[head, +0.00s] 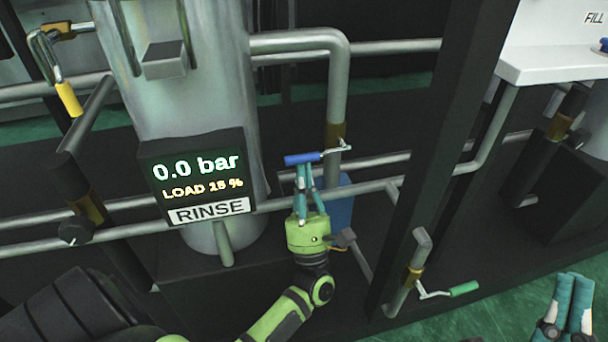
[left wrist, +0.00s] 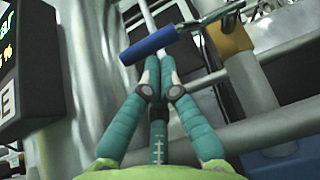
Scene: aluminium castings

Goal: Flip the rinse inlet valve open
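The rinse inlet valve has a blue lever handle (head: 303,158) lying roughly level, joined by a metal arm to a brass body (head: 335,135) on the bent pipe beside the rinse tank. My left gripper (head: 303,166) has its fingertips close together at the handle, just below it in the head view. In the left wrist view the blue handle (left wrist: 150,45) lies across the tips of the left gripper (left wrist: 160,62), not between the fingers; whether they touch is unclear. My right gripper (head: 575,278) is at the lower right, fingers together, empty and away from the valve.
A display (head: 200,180) reads 0.0 bar, LOAD 15 %, RINSE. A green-handled valve (head: 463,289) sits lower right and a yellow-handled one (head: 69,100) upper left. A dark post (head: 455,130) stands right of the blue valve. Horizontal pipes (head: 375,190) run behind my left gripper.

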